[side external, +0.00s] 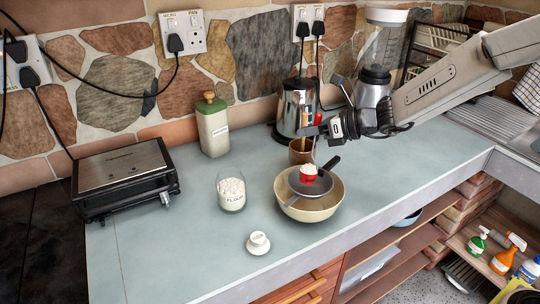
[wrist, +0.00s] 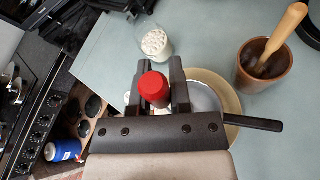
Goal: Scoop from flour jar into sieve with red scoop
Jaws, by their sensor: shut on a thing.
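My gripper (side external: 322,129) is shut on the handle of the red scoop (side external: 308,174). The scoop hangs with white flour heaped in its cup, over the dark sieve (side external: 324,184); I cannot tell whether it touches the mesh. The sieve rests on a cream bowl (side external: 292,209), its black handle pointing up and right. In the wrist view, the scoop's red handle end (wrist: 153,86) sits between my gripper's fingers (wrist: 161,92), hiding the cup. The glass flour jar (side external: 231,199) stands open left of the bowl, holding flour; it also shows in the wrist view (wrist: 155,43).
A white lid (side external: 258,243) lies near the counter's front edge. A brown pot (side external: 299,155) with a wooden-handled tool stands just behind the bowl. The counter between grill and jar is clear.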

